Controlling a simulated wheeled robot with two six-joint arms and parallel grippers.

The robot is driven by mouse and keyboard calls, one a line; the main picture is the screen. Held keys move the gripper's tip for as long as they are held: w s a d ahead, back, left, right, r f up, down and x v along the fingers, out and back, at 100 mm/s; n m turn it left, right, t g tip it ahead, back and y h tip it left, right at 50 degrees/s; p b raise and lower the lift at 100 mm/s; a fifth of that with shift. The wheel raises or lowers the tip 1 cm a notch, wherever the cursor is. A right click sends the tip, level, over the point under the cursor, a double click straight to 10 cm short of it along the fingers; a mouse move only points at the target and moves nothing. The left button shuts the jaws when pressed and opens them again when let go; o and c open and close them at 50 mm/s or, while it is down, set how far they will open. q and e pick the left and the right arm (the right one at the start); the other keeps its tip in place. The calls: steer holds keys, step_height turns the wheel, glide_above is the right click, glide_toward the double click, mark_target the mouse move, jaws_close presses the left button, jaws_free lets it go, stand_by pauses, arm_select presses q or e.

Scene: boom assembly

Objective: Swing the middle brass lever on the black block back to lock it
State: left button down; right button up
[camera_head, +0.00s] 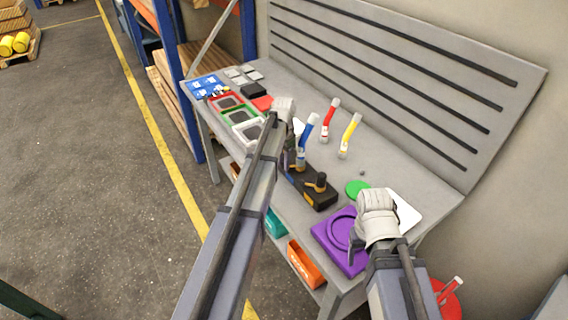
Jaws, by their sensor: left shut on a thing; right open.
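The black block (320,198) lies on the grey workbench. A brass lever (318,182) with a dark base stands on its right part, clear of my grippers. The block's left part is largely covered by my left arm. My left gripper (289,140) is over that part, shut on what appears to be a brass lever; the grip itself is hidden. Which way that lever is swung cannot be told. My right gripper (357,243) is open and empty over the purple tray, right of the block.
A blue tube (308,128), a red tube (330,120) and a yellow tube (349,135) stand tilted behind the block. A purple tray (328,232), a green disc (358,188) and a white plate (405,213) lie right. Framed trays (248,130) lie left. An orange bin (305,265) sits below.

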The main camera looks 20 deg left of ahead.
arm_select(q)
steer(key=shift+w+a+m, duration=0.2)
steer(key=shift+w+m, duration=0.6)
steer(key=shift+m, duration=0.5)
steer(key=shift+w+m, duration=0.15)
steer(key=shift+m, duration=0.15)
steer(key=c, duration=0.7)
jaws_free()
steer(key=shift+o, duration=0.2)
steer(key=shift+r, duration=0.15)
arm_select(e)
steer(key=shift+r, duration=0.15)
arm_select(q)
step_height(320, 180, up, 8)
steer(key=p, duration=0.7)
steer(key=shift+f+p, duration=0.25)
steer(key=shift+p, duration=0.15)
arm_select(e)
step_height(320, 180, up, 8)
steer(key=shift+f, duration=0.2)
